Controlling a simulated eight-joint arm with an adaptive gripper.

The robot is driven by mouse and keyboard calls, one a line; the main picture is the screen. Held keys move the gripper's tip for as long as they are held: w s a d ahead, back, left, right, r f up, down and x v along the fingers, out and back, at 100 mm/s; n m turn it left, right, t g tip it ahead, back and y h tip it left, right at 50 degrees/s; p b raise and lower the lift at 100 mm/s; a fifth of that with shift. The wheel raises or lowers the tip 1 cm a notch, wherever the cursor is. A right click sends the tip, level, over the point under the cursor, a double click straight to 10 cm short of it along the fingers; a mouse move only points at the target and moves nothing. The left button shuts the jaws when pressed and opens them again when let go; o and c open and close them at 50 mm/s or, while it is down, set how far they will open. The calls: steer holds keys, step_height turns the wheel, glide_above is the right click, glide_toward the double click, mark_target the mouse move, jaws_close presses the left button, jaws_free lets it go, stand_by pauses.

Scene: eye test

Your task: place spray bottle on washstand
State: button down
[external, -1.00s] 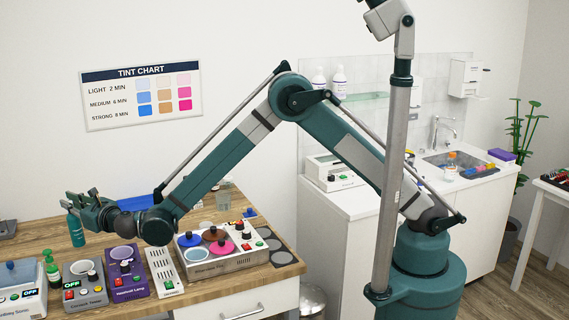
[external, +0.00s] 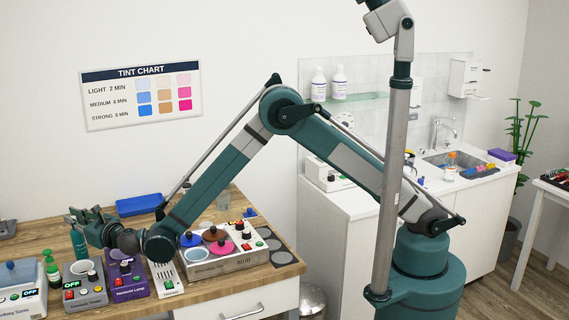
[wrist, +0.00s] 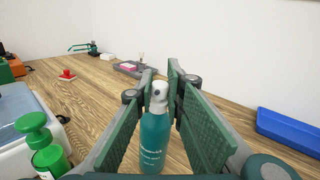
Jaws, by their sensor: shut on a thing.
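The spray bottle (external: 79,243), teal with a white spray head, is at the left end of the wooden table. My gripper (external: 82,222) is shut on it near the top. In the wrist view the bottle (wrist: 155,140) stands upright between my two green finger pads. Whether its base touches the table is unclear. The washstand (external: 480,215) is the white cabinet at the far right, with a sink (external: 462,160) and tap. An orange-capped bottle (external: 450,166) and coloured items stand on its top.
A green pump bottle (external: 51,270) and several devices line the table's front, including a purple lamp box (external: 128,280) and a processing unit with coloured discs (external: 222,250). A blue tray (external: 138,205) lies behind. My column and a white device (external: 333,175) stand before the washstand.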

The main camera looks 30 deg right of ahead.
steer(key=shift+f, duration=0.4)
steer(key=c, duration=2.4)
jaws_free()
steer(key=shift+d+r, duration=0.1)
steer(key=shift+r, duration=0.15)
steer(key=v, duration=1.2)
